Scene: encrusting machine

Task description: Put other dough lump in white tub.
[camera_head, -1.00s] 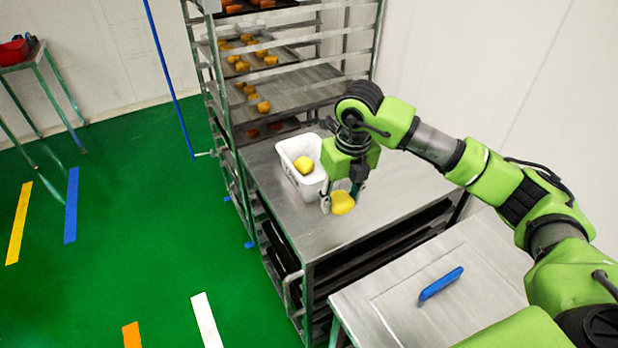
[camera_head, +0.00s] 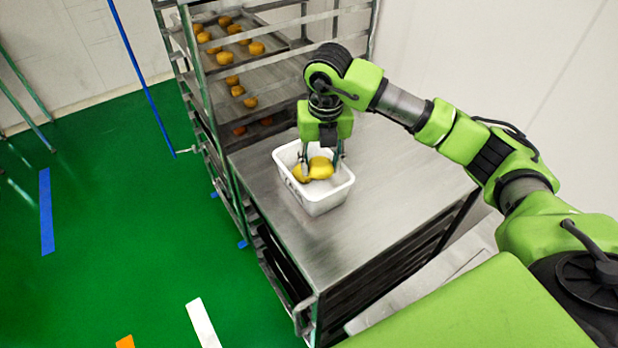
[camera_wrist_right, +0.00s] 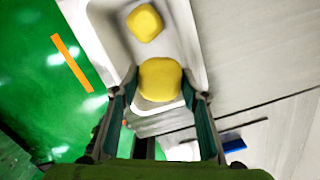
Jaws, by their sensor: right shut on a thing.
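The white tub (camera_head: 318,204) stands on the steel table. One yellow dough lump (camera_head: 300,173) lies inside it on the left; it also shows at the top of the right wrist view (camera_wrist_right: 145,23). My right gripper (camera_head: 323,166) points down over the tub. It is shut on the other dough lump (camera_head: 321,168), which shows between its fingers in the right wrist view (camera_wrist_right: 160,80). That lump is over or within the tub's opening, close to the first lump. I cannot tell whether it touches the tub's floor. My left gripper is not in view.
The steel table (camera_head: 400,190) is clear to the right of the tub. A rack (camera_head: 225,110) with trays of orange-yellow pieces stands behind it on the left. A blue item (camera_wrist_right: 233,144) lies beyond the tub in the right wrist view.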

